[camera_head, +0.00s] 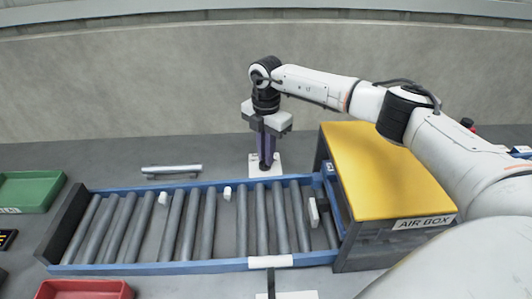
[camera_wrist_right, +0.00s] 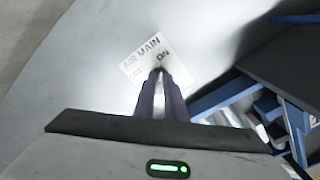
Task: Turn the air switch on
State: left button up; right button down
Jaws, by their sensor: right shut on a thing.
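The air switch sits on a white plate (camera_head: 278,170) behind the roller conveyor. In the right wrist view the plate (camera_wrist_right: 148,55) reads "AIR MAIN", with "OFF" at its lower left and "ON" at its lower right. My right gripper (camera_head: 266,163) points down at the plate, its purple fingers close together. My left gripper is not in view.
A blue-framed roller conveyor (camera_head: 150,268) with small white pieces lies in front of the switch. The yellow-topped air box (camera_head: 385,175) stands to the right, under my right arm. A green tray (camera_head: 30,190) and a red tray (camera_head: 85,288) are at left. A grey bar (camera_head: 172,169) lies behind the conveyor.

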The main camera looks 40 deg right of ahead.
jog(key=shift+w+d+r, duration=0.1)
jog(key=c, duration=1.8)
grip_release()
notch_tip(320, 180, up, 10)
jog(key=b, duration=0.1)
notch_tip(320, 180, down, 10)
jog(key=shift+f+p, duration=0.15)
jog(key=shift+p, duration=0.4)
